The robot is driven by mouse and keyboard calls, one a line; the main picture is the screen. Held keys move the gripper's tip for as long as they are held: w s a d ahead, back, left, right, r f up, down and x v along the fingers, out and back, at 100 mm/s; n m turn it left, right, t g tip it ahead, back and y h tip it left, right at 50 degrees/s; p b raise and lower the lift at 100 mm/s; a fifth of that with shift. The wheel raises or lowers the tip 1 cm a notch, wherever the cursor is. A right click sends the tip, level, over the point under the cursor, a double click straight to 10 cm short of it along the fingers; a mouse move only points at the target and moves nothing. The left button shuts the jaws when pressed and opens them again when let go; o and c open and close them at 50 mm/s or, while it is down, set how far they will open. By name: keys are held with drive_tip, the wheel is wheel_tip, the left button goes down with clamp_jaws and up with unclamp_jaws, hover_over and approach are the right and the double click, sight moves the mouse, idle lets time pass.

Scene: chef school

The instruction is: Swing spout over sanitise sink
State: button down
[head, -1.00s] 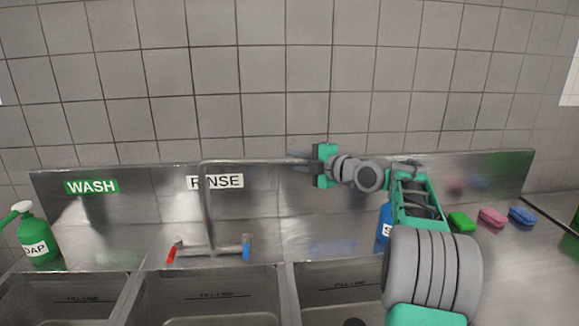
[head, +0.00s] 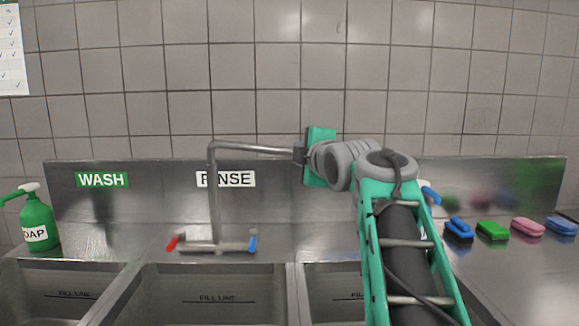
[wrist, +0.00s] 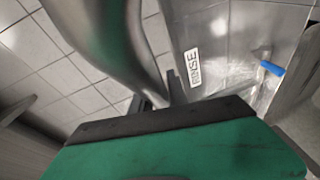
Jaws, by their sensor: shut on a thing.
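A metal faucet with an upright pipe and a long spout (head: 255,147) stands behind the middle sink. The spout extends right, toward the right-hand sink (head: 325,284). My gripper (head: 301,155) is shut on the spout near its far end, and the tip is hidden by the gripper. In the wrist view the spout (wrist: 105,35) runs large and close into the jaws of my gripper (wrist: 156,98). The right-hand sink is partly covered by my arm. No sanitise label is readable.
The middle sink (head: 215,284) sits below the RINSE label (head: 226,179). The faucet has a red handle (head: 173,243) and a blue handle (head: 252,243). A green soap bottle (head: 38,222) stands left. Several brushes and sponges, including a green one (head: 492,230), lie right. The tiled wall is behind.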

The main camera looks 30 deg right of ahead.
drive_tip(key=shift+a, duration=0.1)
idle(0.3)
drive_tip(key=c, duration=1.3)
unclamp_jaws()
drive_tip(key=v, duration=0.7)
drive_tip(key=shift+s, duration=0.4)
